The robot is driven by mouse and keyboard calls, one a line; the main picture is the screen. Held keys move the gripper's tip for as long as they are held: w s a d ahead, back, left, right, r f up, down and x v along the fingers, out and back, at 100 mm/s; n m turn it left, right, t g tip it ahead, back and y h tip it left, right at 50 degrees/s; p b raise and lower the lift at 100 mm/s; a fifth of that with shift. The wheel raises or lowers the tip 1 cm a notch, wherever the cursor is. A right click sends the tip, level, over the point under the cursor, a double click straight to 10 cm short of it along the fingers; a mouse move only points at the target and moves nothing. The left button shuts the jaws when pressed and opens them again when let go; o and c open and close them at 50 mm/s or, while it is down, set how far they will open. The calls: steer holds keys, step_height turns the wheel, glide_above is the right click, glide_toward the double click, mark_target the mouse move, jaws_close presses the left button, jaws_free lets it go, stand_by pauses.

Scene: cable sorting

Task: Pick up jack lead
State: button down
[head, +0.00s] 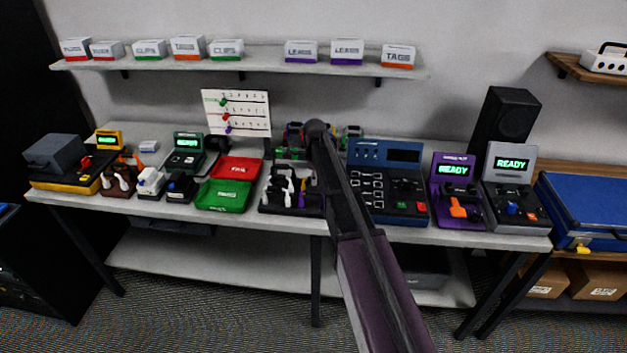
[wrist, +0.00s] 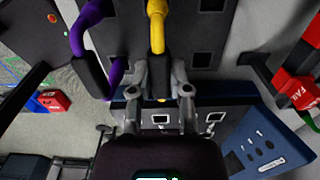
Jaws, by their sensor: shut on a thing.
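In the wrist view, a lead with a yellow cable (wrist: 157,32) hangs in a loop at the top middle, over a dark rack (wrist: 125,35). My gripper (wrist: 168,80) is shut on this yellow lead at its lower end. The fingers cover that end, so I cannot see its plug or confirm that it is the jack lead. A purple lead (wrist: 78,42) with a black end hangs just left of it, apart from the fingers. In the head view, the rack (head: 275,208) stands at the table's middle, and my arm hides the gripper.
A blue panel unit (head: 375,208) stands right of the rack, close to my arm. Red (head: 238,168) and green (head: 224,196) trays lie to its left. Purple (head: 455,212) and grey (head: 508,212) testers reading READY stand farther right. A shelf (head: 250,62) with boxes runs above.

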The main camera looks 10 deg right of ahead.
steer(key=shift+r+p, duration=4.7)
steer(key=shift+r, duration=0.15)
steer(key=shift+r, duration=0.15)
steer(key=shift+r+p, duration=1.4)
steer(key=shift+p, duration=0.1)
steer(key=shift+s, duration=0.1)
